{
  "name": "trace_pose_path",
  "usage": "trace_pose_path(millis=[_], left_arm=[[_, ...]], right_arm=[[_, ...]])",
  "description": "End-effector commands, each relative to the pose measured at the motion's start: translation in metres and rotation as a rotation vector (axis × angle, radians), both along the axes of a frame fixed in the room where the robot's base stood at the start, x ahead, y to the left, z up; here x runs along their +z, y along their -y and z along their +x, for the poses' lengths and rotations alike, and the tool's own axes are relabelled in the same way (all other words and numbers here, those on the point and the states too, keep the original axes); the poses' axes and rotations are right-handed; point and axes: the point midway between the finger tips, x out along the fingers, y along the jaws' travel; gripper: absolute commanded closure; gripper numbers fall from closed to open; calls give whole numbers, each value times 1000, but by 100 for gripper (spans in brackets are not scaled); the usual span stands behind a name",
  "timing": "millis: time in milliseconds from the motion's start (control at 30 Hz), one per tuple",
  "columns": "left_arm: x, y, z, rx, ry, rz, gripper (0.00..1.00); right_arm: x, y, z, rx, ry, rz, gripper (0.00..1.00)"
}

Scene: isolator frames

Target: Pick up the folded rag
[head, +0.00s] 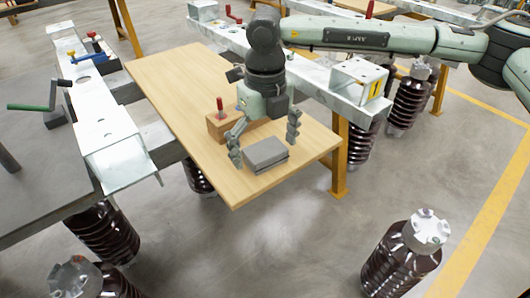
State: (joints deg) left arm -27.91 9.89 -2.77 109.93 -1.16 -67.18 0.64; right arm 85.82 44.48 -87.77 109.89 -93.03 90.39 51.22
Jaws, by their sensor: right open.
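The folded rag (264,154) is a grey, flat, layered block lying on the wooden board near its front right corner. My right gripper (264,142) points down at the rag with its fingers spread wide. One finger is at the rag's left, the other at its upper right. The gripper is open and holds nothing. Whether either finger touches the rag or the board, I cannot tell. My left gripper is not in view.
A wooden block (217,127) with a red-handled tool (220,104) stands just behind the rag, close to my gripper. The wooden board (165,75) is otherwise mostly clear. Metal beams (100,120) flank it, and brown ribbed insulators (400,262) stand on the floor.

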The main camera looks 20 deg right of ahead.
Motion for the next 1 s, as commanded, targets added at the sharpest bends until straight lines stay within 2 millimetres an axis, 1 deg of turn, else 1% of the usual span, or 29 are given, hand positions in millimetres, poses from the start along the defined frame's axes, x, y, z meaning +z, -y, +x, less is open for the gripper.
trace_pose_path(millis=[67,400,467,767,867,967,1000], left_arm=[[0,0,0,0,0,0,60],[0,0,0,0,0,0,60],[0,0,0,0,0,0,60],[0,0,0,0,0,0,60],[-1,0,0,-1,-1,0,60],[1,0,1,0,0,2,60],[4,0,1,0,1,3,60]], right_arm=[[0,0,0,0,0,0,4],[1,0,0,0,0,0,46],[1,0,0,0,1,0,52],[3,0,0,0,1,0,52],[11,-1,1,0,4,2,52],[23,-1,1,1,4,2,52],[30,-1,1,1,5,2,52]])
